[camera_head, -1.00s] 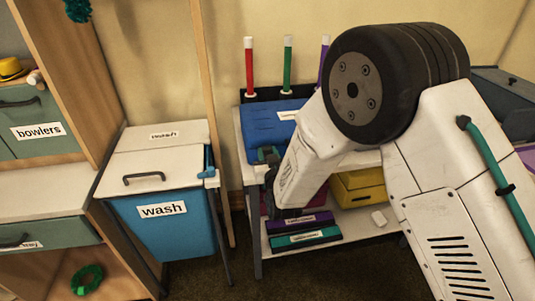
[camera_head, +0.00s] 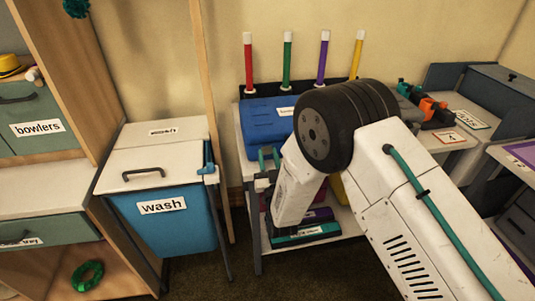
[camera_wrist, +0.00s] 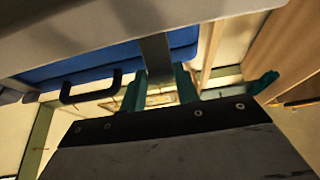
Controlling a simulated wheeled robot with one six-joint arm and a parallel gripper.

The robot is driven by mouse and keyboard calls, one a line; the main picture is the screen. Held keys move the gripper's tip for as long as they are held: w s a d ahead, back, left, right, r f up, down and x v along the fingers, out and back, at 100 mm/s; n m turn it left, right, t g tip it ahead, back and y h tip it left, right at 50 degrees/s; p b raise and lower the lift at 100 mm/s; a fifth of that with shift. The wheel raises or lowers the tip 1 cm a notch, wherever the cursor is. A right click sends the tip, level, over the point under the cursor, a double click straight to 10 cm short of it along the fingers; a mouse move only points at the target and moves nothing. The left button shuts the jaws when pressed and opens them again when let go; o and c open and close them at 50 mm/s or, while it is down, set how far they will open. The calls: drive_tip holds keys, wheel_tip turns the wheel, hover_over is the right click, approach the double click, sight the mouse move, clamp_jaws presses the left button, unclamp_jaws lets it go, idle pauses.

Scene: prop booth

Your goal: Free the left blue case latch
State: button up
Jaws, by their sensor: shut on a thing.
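The blue case (camera_head: 262,120) lies on the top of a light shelf unit at the back wall. My gripper (camera_head: 268,157) is at the left part of its front side, with its teal fingers upward. In the wrist view the case (camera_wrist: 85,68) shows its underside edge and a black handle (camera_wrist: 92,88). There my gripper (camera_wrist: 158,77) has its two teal fingers on either side of a grey strip, the left latch (camera_wrist: 155,52), and is shut on it. Whether the latch is undone cannot be told. My arm hides the right part of the case front.
Several coloured batons (camera_head: 287,62) stand in a black rack behind the case. The blue wash bin (camera_head: 180,235) stands close to the left. Purple and teal cases (camera_head: 305,235) lie on the lower shelf. Orange and teal things (camera_head: 432,108) stand at the right.

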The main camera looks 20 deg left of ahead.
drive_tip(key=shift+s+d+f+t+y, duration=0.1)
drive_tip(key=shift+s+f+t+y, duration=0.1)
drive_tip(key=shift+f+t+y, duration=0.5)
drive_tip(key=shift+r+t, duration=0.1)
drive_tip(key=shift+t, duration=0.2)
drive_tip(key=o, duration=1)
